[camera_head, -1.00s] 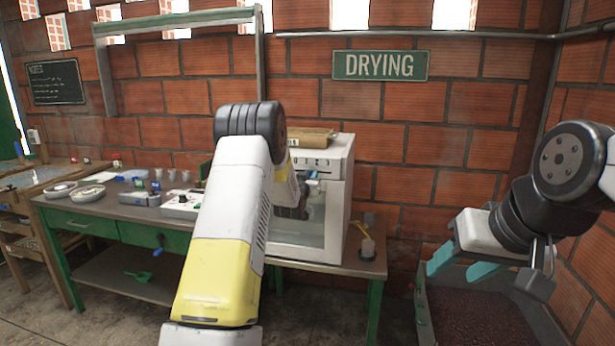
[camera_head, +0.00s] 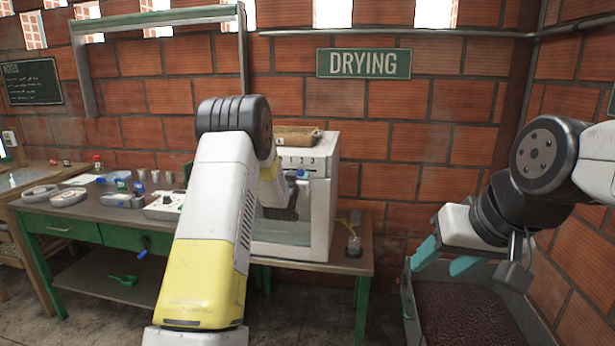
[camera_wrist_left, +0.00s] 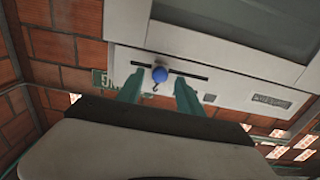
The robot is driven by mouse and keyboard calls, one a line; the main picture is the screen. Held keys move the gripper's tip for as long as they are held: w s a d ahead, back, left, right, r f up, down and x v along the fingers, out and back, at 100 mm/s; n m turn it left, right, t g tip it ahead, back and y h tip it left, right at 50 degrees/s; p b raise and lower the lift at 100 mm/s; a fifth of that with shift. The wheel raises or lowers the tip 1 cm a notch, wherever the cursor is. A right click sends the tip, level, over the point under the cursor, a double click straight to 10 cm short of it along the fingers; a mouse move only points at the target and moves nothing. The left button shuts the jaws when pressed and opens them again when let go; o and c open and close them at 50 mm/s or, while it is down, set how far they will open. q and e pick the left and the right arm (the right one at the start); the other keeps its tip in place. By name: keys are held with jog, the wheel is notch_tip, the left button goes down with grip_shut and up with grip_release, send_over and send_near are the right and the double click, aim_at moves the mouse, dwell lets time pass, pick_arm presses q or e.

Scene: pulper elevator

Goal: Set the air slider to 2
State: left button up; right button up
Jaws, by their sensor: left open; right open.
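The air slider's blue knob (camera_head: 302,173) shows at the upper front of the white drying box (camera_head: 318,215), just below printed numbers. I cannot tell exactly which number it points to. In the left wrist view, the blue knob (camera_wrist_left: 160,74) sits on a dark straight slot in the white panel (camera_wrist_left: 225,87). My left gripper (camera_wrist_left: 159,77) is open, with its teal fingers on either side of the knob and a gap visible on each side. My right gripper (camera_head: 445,258) is open and empty at the right, away from the box.
The box stands on a green-framed table (camera_head: 350,262). A bin of dark beans (camera_head: 465,315) lies below my right gripper.

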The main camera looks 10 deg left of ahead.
pick_arm(q)
jog(key=s, duration=0.6)
jog(key=shift+s, duration=0.3)
jog(key=shift+a, duration=0.1)
